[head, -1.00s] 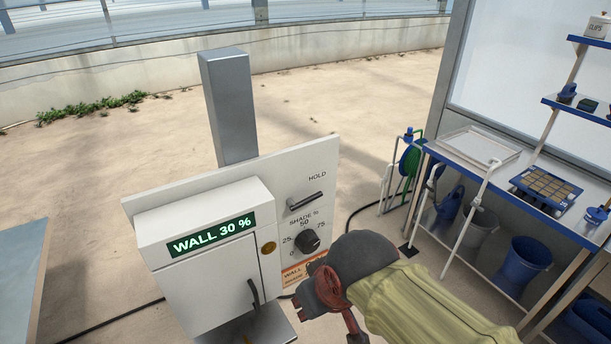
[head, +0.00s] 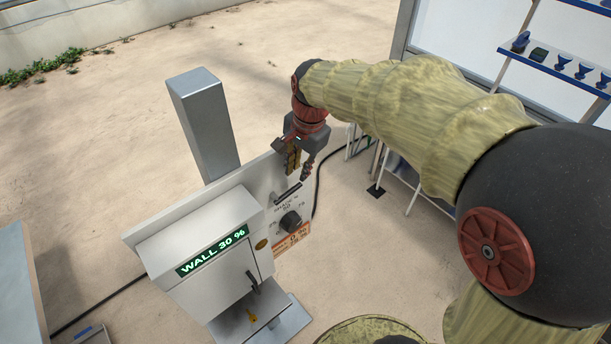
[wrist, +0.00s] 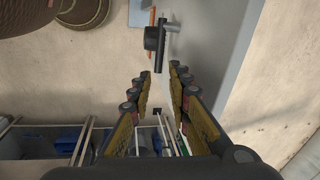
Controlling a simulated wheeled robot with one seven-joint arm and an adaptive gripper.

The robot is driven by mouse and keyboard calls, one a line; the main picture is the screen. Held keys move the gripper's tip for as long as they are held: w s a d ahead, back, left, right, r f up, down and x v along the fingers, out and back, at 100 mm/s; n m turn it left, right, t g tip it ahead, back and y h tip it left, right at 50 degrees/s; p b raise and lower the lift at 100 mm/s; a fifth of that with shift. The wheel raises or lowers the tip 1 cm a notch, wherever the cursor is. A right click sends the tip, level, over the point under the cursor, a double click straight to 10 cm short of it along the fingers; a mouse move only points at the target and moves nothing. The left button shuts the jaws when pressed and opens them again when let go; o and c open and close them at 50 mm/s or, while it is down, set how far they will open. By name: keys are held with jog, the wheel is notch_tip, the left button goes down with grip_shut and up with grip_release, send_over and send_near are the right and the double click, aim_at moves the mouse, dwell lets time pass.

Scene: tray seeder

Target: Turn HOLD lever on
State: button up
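The HOLD lever (head: 288,193) is a dark bar on the upper right of the white control panel (head: 262,178), above the round shade knob (head: 290,221). It lies roughly crosswise, and the HOLD lettering is hidden behind my gripper. My gripper (head: 299,172) points down just above the lever, apart from it as far as I can tell. In the wrist view the fingers of my gripper (wrist: 160,88) are spread with nothing between them. The dark lever bar (wrist: 159,57) shows just beyond the fingertips, with the knob (wrist: 150,38) behind it.
The green display (head: 212,250) reads WALL 30 %. A grey post (head: 203,125) stands behind the panel. A door with a dark handle (head: 252,281) is below the display. A shelf unit (head: 555,73) is at the right. Open floor lies behind and left.

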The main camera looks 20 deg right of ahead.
aim_at(295, 187)
jog(key=shift+m, duration=0.7)
jog(key=f, duration=0.5)
jog(key=w+f, duration=0.1)
jog(key=f, duration=0.1)
jog(key=shift+a+f+p, duration=0.3)
jog(key=shift+a+f, duration=0.05)
jog(key=c, duration=0.4)
jog(key=shift+w, duration=0.1)
grip_shut()
